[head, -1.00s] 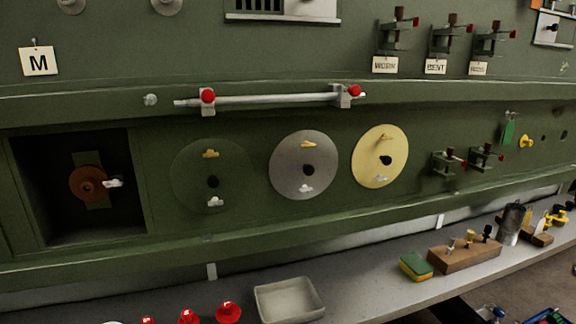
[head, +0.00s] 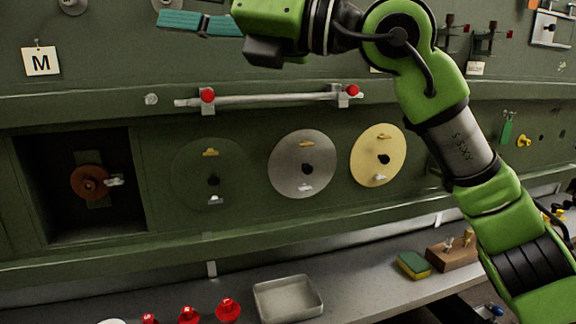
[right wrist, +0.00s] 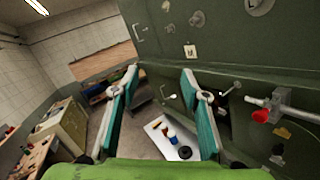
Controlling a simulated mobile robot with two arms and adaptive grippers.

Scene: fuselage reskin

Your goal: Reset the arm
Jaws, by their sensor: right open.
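My right arm comes in from the right of the head view and reaches up across the green fuselage wall. My right gripper (head: 200,23) is at the top, left of centre, with its teal fingers pointing left, in front of the wall above the red-clamped rod. In the right wrist view the two teal fingers of the right gripper (right wrist: 160,110) stand wide apart with nothing between them. My left gripper is in neither view.
Below, the shelf holds a tray (head: 288,300), red pieces (head: 228,309), a sponge (head: 414,265) and a wooden block (head: 440,258).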

